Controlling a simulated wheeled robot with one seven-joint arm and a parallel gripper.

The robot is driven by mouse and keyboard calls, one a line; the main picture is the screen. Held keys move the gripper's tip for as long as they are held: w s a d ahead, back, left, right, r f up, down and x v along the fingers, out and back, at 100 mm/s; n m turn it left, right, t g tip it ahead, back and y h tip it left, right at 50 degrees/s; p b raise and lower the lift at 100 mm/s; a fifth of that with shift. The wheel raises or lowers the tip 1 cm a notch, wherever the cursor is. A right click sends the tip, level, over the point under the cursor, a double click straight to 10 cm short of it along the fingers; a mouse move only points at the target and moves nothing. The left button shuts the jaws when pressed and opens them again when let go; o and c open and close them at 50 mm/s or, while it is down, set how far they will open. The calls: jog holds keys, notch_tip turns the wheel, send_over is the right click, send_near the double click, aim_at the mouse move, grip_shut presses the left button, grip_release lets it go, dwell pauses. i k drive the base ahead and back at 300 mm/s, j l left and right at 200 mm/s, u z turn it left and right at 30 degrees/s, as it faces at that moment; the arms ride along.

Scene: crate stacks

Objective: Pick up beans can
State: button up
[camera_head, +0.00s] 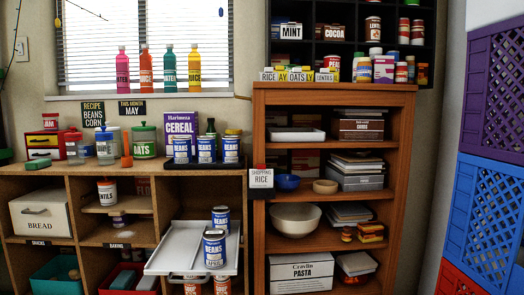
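Several blue-and-white beans cans show. Three stand upright in a row in a black tray (203,165) on the left cabinet's top: a left can (181,150), a middle can (205,150) and a right can (230,149). Two more stand on a white tray (174,250) jutting from the cabinet's lower part: a rear can (221,217) and a front can (214,248). The front can partly overlaps the rear one and has small writing low on its label, seemingly "APRIL". My gripper is not in view.
A purple cereal box (180,124) and a dark bottle (211,128) stand behind the row of cans. A green canister (144,140) is left of them. The wooden shelf (335,97) rises at right. Purple and blue crates (487,215) stack at far right.

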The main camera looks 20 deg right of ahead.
aim_at(231, 144)
jog(key=i+j+z, duration=0.1)
jog(key=z, duration=0.3)
jog(key=i+j+z, duration=0.1)
jog(key=j+z, duration=0.2)
jog(key=z, duration=0.15)
jog(key=j+z, duration=0.2)
jog(key=z, duration=0.2)
jog(key=j+z, duration=0.25)
jog(key=z, duration=0.2)
jog(key=j+z, duration=0.25)
jog(key=z, duration=0.15)
